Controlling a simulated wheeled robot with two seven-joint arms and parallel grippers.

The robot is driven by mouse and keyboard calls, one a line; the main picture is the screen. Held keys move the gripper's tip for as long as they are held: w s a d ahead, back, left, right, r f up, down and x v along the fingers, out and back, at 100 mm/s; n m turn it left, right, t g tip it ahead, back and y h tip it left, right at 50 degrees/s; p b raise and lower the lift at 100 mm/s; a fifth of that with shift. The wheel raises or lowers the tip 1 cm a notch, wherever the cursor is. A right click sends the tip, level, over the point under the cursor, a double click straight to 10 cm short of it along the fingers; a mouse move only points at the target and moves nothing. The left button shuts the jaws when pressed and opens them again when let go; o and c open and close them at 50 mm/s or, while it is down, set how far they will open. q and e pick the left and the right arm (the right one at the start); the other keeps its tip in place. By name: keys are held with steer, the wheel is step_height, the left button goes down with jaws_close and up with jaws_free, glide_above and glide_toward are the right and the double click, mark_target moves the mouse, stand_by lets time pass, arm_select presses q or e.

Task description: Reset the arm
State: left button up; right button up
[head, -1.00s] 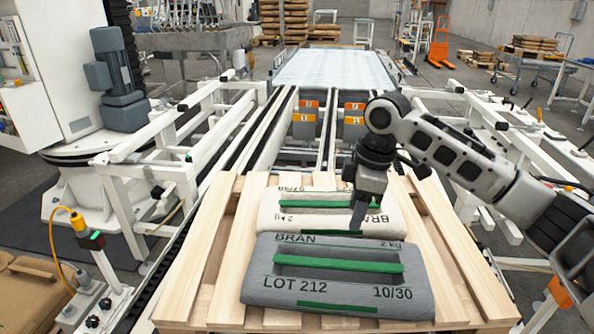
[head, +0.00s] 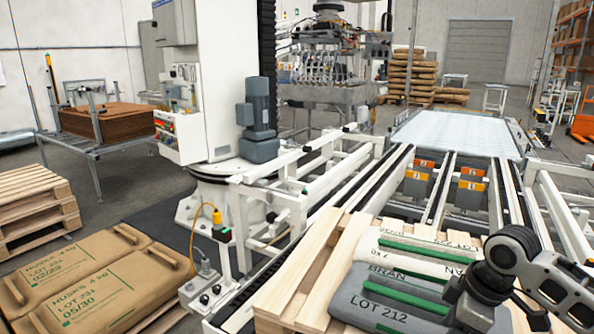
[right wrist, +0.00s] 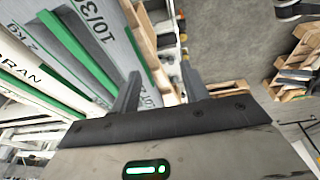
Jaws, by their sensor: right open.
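My right gripper shows in the right wrist view (right wrist: 158,92) with its two fingers apart and nothing between them. In the head view my right arm reaches in from the right, and its wrist hides the right end of a grey BRAN bag (head: 372,308) marked LOT 212. A white bag (head: 398,247) with green bands lies behind the grey one. Both lie on a wooden pallet (head: 297,285). The grey bag (right wrist: 97,35) and the white bag (right wrist: 18,60) also show at the left of the wrist view. My left gripper is not in view.
Brown HUSKS bags (head: 85,285) lie at the lower left, beside a stack of pallets (head: 35,215). A white machine column (head: 222,90) with a grey motor stands behind. White conveyor rails (head: 310,180) run back to a pale roller bed (head: 455,133).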

steer(key=s+a+f+m+t+y, duration=0.2)
steer(key=s+a+f, duration=0.1)
steer(key=a+f, duration=0.4)
steer(key=s+a+f+m+t+y, duration=0.1)
steer(key=s+a+f+t, duration=0.1)
steer(key=s+a+f, duration=0.35)
steer(key=s+f+m+t+h, duration=0.2)
steer(key=s+m+t, duration=0.2)
steer(key=s, duration=0.5)
steer(key=shift+s+f+m+t, duration=0.2)
steer(key=shift+s+m+t, duration=0.15)
steer(key=shift+m, duration=0.65)
